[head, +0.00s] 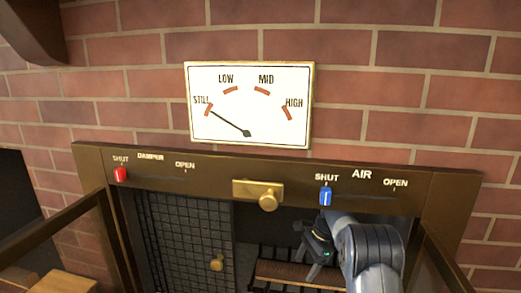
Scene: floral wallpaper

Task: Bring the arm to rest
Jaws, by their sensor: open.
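My gripper (317,251) is in front of the dark opening, below the blue air slider and apart from it. It is seen small and partly hidden by my arm, which comes up from the bottom right. It is open, and I see nothing held in it. The blue air slider (326,196) stands at the SHUT end of its track. The red damper slider (120,174) also stands at SHUT. The white dial (248,104) above has its needle pointing to STILL.
A brass knob (268,201) juts from the brown front beam (225,167). A mesh screen (190,240) with a small knob (217,263) covers the opening's left part. Brown rails flank both sides. Wooden pieces (62,283) lie at bottom left.

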